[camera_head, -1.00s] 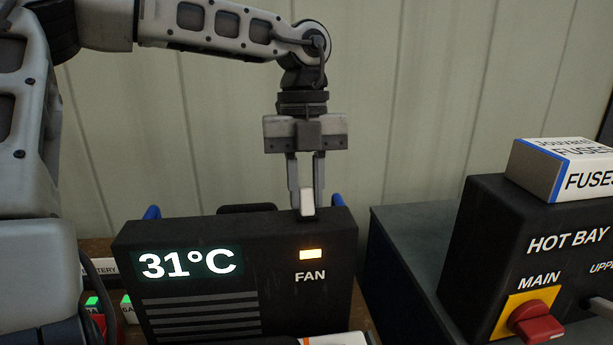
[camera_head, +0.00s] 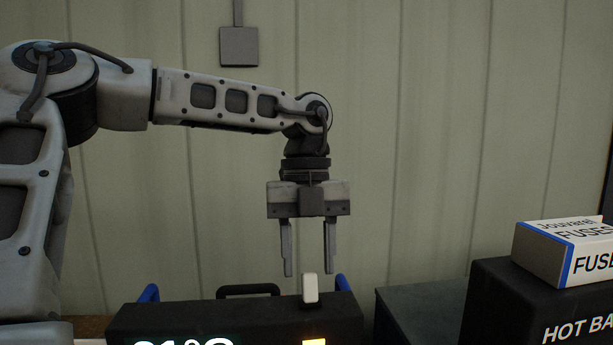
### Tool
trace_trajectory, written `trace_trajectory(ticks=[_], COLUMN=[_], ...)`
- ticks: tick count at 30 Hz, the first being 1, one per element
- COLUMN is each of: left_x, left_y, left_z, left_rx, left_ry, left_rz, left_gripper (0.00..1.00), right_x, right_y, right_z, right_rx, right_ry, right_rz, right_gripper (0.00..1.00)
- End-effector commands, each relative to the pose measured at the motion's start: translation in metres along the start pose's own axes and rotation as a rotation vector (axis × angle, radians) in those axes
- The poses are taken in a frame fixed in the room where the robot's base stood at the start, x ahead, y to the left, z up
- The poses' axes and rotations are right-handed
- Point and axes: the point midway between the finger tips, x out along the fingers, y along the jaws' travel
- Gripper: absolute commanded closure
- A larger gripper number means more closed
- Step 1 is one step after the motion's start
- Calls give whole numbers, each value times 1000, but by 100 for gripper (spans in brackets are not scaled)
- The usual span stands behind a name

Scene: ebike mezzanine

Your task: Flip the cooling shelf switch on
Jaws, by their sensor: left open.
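The black cooling unit (camera_head: 170,320) shows at the bottom of the head view, with only the top of its temperature display (camera_head: 185,342) in frame. A white switch lever (camera_head: 310,289) stands up from its top, above a lit orange lamp (camera_head: 314,342). My left gripper (camera_head: 309,272) points down with its fingers spread wide. My right gripper is not in view.
A black hot bay box (camera_head: 490,300) stands at the right with a white and blue fuses carton (camera_head: 545,255) on top. A grey-green surface (camera_head: 425,305) lies between the boxes. A panelled wall with a grey wall box (camera_head: 239,47) is behind.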

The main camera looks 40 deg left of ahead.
Motion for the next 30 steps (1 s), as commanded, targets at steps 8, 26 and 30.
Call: trace_trajectory(ticks=[8, 26, 30], left_x=[-71, -134, -133], left_y=[-1, 0, 0], left_z=[0, 0, 0], left_rx=[-1, 2, 1], left_ry=[-5, 0, 0], left_rz=[-3, -1, -1], left_gripper=[58, 58, 58], right_x=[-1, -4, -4], right_y=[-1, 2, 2], right_z=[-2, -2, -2], right_rx=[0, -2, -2], right_ry=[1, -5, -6], right_rz=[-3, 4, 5], right_gripper=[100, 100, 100])
